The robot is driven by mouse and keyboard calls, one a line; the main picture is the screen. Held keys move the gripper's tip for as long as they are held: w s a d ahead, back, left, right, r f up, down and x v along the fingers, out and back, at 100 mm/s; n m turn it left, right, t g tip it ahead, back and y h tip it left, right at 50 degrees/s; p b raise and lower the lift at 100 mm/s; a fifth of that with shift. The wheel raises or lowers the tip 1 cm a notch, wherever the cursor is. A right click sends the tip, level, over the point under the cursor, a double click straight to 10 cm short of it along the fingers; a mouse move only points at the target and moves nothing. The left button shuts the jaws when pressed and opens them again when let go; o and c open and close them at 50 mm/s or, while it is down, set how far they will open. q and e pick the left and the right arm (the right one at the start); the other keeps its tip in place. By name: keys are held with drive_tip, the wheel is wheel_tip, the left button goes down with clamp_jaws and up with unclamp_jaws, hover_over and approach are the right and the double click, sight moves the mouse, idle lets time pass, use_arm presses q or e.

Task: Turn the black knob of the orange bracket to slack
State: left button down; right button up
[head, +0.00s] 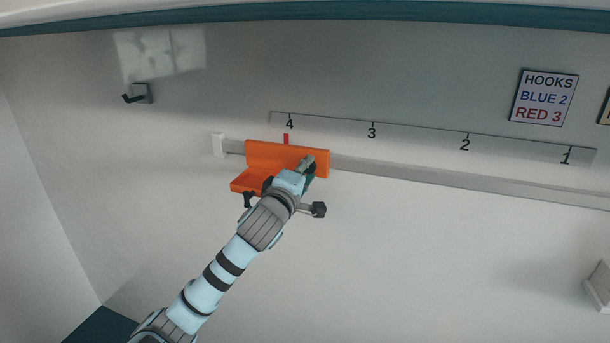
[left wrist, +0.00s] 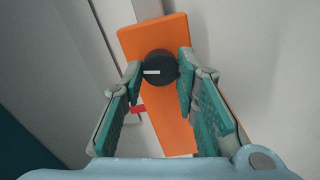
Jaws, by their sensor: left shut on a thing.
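The orange bracket (head: 262,154) sits on the pale rail on the wall, below the number 4. In the left wrist view its orange face (left wrist: 158,35) carries the round black knob (left wrist: 159,72), whose white pointer line points to the left of the picture. My left gripper (left wrist: 161,65) is shut on the knob, with one finger on each side of it. In the head view my left gripper (head: 308,166) is at the right part of the bracket, and the gripper and arm largely hide the knob. My right gripper is not in view.
A red mark (head: 286,139) stands just above the bracket, under the 4 of the wall scale (head: 420,130). The rail (head: 450,179) runs clear to the right. A sign (head: 544,97) reads "HOOKS BLUE 2 RED 3". A dark hook (head: 138,94) is at upper left.

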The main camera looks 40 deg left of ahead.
use_arm(q)
drive_tip(key=shift+f+n+b, duration=0.15)
drive_tip(key=shift+n+b, duration=0.2)
drive_tip(key=shift+n, duration=0.55)
drive_tip(key=c, duration=1.3)
unclamp_jaws()
drive_tip(key=shift+s, duration=0.15)
drive_tip(key=v, duration=0.7)
drive_tip(key=shift+s+d, duration=0.1)
drive_tip(key=shift+s, duration=0.05)
